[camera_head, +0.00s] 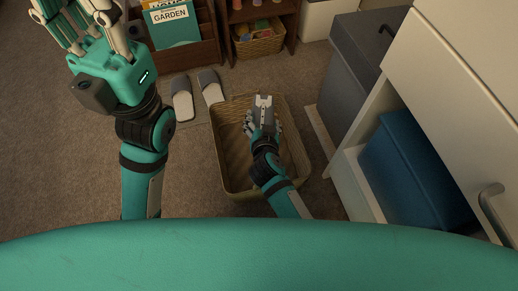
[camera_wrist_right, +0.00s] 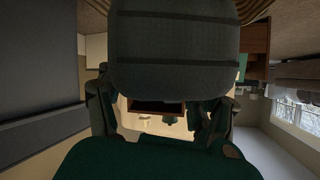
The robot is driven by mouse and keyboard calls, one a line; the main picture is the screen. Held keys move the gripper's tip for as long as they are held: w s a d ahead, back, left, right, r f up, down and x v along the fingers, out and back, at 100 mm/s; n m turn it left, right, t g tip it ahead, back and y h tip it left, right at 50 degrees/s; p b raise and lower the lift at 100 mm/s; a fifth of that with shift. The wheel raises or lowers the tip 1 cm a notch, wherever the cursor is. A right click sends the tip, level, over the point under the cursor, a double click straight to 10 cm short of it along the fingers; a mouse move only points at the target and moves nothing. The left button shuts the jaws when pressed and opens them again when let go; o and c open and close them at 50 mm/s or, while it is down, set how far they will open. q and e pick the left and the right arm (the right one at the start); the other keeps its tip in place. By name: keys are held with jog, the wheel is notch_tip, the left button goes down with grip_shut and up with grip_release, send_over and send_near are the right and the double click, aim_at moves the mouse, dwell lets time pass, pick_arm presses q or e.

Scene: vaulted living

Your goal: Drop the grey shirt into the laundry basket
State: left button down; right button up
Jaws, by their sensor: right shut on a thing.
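The laundry basket (camera_head: 220,140) is a tan wicker bin, open at the top, on the carpet in the middle of the head view. My right gripper (camera_head: 264,124) is over the basket's opening and shut on a folded grey thing, which I take for the grey shirt (camera_head: 264,105). The shirt also shows in the right wrist view (camera_wrist_right: 175,60), as a dark, rounded fabric bundle with two cross lines. How far the shirt is above the basket floor is hard to tell. My left gripper (camera_head: 85,15) is raised at the upper left, fingers spread and empty.
Grey slippers (camera_head: 183,100) lie left of the basket. A bookcase (camera_head: 208,45) and a shelf with a small basket (camera_head: 258,42) stand behind. A dark grey bin (camera_head: 352,65) and a white cabinet (camera_head: 450,60) holding a blue box (camera_head: 410,165) bound the right side. Carpet is clear at left.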

jog(key=o, duration=1.4)
jog(key=v, duration=1.2)
